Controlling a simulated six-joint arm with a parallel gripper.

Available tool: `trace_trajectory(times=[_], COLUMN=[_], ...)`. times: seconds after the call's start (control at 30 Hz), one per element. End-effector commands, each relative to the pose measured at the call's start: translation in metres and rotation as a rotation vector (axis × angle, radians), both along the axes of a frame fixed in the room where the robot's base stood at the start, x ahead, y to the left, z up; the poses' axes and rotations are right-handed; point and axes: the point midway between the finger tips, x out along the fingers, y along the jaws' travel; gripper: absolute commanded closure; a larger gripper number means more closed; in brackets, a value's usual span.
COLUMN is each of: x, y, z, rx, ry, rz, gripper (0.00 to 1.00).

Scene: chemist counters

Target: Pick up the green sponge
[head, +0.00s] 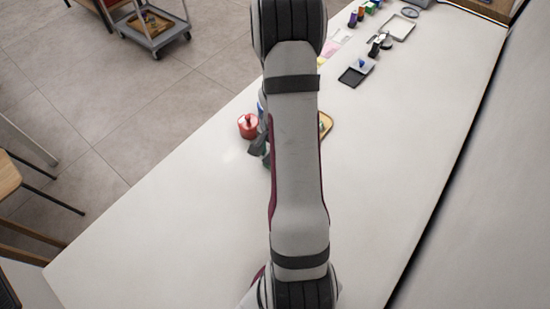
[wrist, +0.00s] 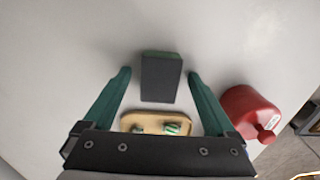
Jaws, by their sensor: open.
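The green sponge (wrist: 161,78) shows in the wrist view as an upright-looking block with a dark grey broad face and a green strip along its far edge. My gripper (wrist: 159,75) is open, with one dark green finger to the left of the sponge and one to the right. A gap shows on both sides, and I cannot tell how far above the sponge the fingertips are. In the head view my arm hides most of the gripper area, and I cannot make out the sponge there.
A red container with a knob (wrist: 250,113) stands to the right of my right finger; it also shows in the head view (head: 248,126). A tan tray (wrist: 128,124) with small items is partly hidden behind my gripper.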

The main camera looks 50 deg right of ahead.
Motion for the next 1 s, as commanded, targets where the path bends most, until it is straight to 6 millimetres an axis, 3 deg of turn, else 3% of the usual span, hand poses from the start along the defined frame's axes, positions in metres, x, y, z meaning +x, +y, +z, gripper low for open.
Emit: trace_trajectory(times=[0.07,0.57,0.83,1.0], x=[0.0,0.0,0.0,0.0], y=[0.0,0.0,0.0,0.0], z=[0.0,0.001,0.003,0.023], rx=[0.0,0.0,0.0,-0.002], ry=[0.0,0.0,0.0,-0.002], rz=[0.0,0.001,0.0,0.001], gripper=[0.09,0.97,0.97,0.97])
